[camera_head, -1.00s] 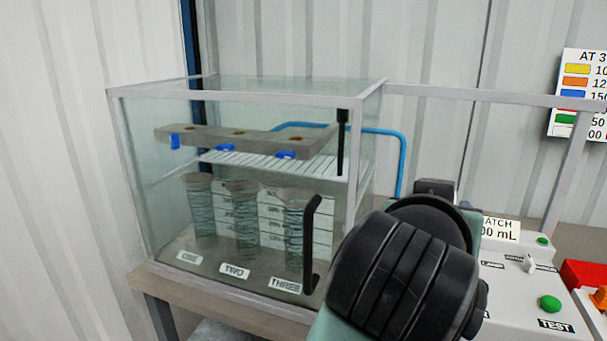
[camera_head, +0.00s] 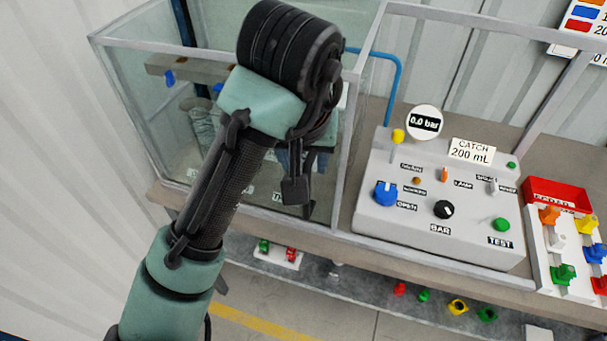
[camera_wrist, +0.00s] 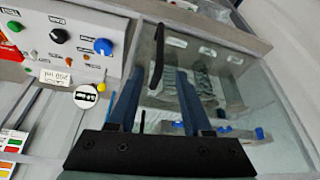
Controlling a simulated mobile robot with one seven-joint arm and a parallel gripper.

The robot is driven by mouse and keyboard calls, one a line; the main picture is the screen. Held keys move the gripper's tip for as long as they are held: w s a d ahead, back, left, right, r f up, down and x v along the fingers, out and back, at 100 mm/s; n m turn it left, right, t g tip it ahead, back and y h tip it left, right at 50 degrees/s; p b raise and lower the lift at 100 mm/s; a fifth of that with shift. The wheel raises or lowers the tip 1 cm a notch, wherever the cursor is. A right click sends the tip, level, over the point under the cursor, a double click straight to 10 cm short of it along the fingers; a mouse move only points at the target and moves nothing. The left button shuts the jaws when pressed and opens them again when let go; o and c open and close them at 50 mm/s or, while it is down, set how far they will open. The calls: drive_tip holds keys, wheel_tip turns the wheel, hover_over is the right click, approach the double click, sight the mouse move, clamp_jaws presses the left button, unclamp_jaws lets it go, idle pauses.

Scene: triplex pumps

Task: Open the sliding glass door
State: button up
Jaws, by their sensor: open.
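The sliding glass door (camera_head: 150,125) is the clear pane across the front of a glass case on the bench. It also shows in the wrist view (camera_wrist: 235,75), with its black bar handle (camera_wrist: 157,57). In the head view my arm covers most of the handle side of the pane. My gripper (camera_wrist: 160,73) is open, its two dark blue fingers pointing at the glass. In the wrist view the handle lies between the fingertips; I cannot tell whether they touch it.
Inside the case are ribbed cylinders and a grey bar with blue fittings. Right of it, under an open grey frame, stands a control box (camera_head: 440,200) with knobs and a gauge. A red tray (camera_head: 556,196) is farther right. A lower shelf holds small coloured parts.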

drive_tip(key=x, duration=1.1)
drive_tip(key=shift+w+f, duration=0.1)
drive_tip(key=shift+f, duration=0.05)
drive_tip(key=shift+c, duration=0.3)
clamp_jaws()
idle(0.7)
